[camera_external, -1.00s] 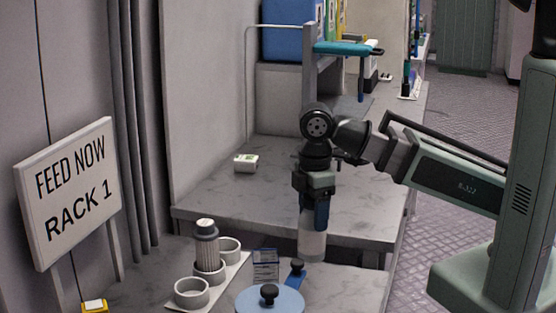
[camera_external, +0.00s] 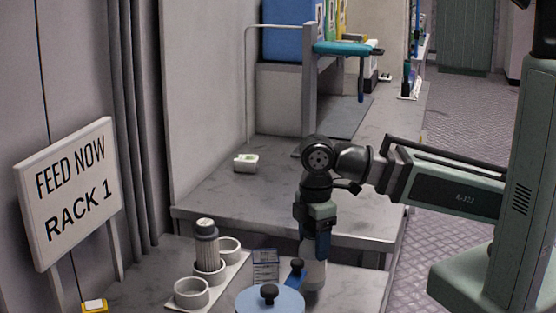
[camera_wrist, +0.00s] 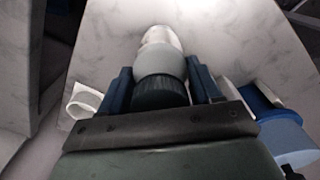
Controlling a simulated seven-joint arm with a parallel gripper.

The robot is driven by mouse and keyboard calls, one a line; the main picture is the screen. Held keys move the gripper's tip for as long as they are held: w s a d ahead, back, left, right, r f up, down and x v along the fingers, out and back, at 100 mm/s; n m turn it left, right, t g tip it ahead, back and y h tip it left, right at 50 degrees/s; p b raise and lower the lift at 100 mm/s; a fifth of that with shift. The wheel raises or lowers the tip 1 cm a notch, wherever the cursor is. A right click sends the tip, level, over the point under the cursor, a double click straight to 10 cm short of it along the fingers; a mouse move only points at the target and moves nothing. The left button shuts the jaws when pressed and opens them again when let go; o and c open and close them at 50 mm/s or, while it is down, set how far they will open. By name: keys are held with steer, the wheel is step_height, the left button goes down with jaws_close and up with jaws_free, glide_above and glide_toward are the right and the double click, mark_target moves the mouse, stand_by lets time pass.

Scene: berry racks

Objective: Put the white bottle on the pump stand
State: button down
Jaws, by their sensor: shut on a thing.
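My gripper (camera_external: 316,244) points down and is shut on the white bottle (camera_external: 314,274), just right of the blue round thing with the black knob. In the wrist view the blue fingers of my gripper (camera_wrist: 161,88) sit on either side of the bottle's dark cap, and the pale body of the white bottle (camera_wrist: 164,58) extends beyond it. A white holder (camera_external: 236,265) with several rings stands left, a grey ribbed cylinder (camera_external: 207,250) upright in one ring. I cannot tell for sure which thing is the pump stand.
The blue round thing (camera_external: 270,301) with a black knob and a small blue-white card (camera_external: 265,264) are left of the bottle. A sign (camera_external: 72,192) stands at left.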

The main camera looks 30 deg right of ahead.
steer(key=shift+f, duration=1.05)
steer(key=shift+f, duration=0.1)
steer(key=shift+c, duration=1)
jaws_free()
steer(key=shift+r, duration=3.15)
steer(key=shift+o, duration=0.3)
steer(key=shift+r, duration=0.7)
